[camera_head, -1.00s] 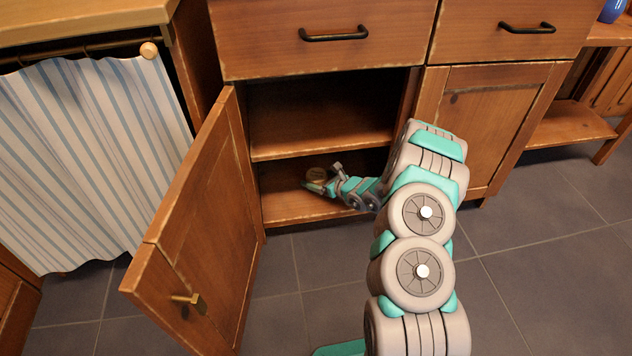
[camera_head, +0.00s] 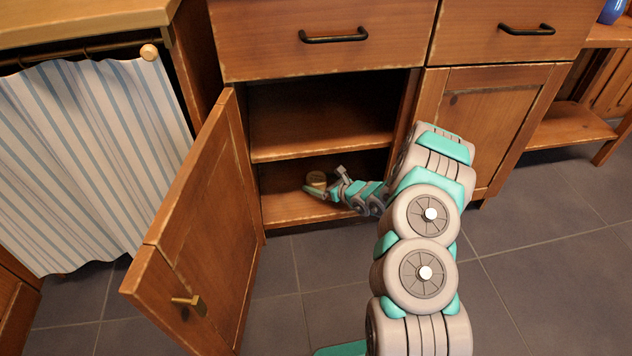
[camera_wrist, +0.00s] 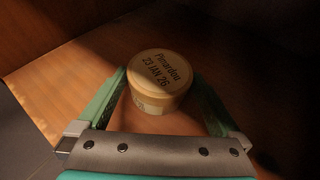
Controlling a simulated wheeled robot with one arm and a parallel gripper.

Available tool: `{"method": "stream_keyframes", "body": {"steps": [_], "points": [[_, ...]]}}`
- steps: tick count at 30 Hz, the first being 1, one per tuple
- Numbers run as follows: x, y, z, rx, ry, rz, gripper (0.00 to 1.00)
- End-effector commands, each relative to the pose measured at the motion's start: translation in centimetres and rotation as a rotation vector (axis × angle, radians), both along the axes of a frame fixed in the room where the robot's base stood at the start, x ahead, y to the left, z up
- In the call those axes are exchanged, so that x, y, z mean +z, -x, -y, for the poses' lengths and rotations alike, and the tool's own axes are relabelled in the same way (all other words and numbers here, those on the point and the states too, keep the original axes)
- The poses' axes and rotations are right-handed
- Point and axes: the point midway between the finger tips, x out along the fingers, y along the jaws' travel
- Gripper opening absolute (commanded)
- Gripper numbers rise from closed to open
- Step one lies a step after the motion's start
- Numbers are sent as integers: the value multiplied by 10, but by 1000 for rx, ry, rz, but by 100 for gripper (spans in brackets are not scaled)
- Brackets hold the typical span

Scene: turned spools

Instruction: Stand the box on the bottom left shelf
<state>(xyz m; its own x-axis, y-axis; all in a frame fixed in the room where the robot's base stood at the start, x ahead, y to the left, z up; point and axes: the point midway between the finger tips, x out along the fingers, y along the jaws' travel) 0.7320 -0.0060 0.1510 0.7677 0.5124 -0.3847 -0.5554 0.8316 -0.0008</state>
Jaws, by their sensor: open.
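The box is a small round tan container (camera_wrist: 160,80) with a lid lettered "Pimardou 23 JAN 26". It stands upright on the bottom left shelf (camera_head: 285,207) of the open cupboard, and in the head view it shows as a small round shape (camera_head: 317,179). My gripper (camera_wrist: 165,98) is open, with one green finger on each side of the box. I cannot tell whether either finger touches it. In the head view my gripper (camera_head: 326,181) reaches into the lower compartment from the right.
The cupboard door (camera_head: 205,215) stands open on the left. The middle shelf board (camera_head: 320,146) lies above my gripper. The right door (camera_head: 500,120) is shut. A striped curtain (camera_head: 90,160) hangs at the far left. The bottom shelf left of the box has bare room.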

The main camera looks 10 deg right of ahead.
Motion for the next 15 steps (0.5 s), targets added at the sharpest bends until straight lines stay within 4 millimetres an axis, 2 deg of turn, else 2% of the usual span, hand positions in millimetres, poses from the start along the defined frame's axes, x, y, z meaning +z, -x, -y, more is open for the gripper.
{"method": "stream_keyframes", "body": {"steps": [9,15], "points": [[27,50,35,-6,-5,-1,100],[38,72,49,-4,-3,2,100]]}}
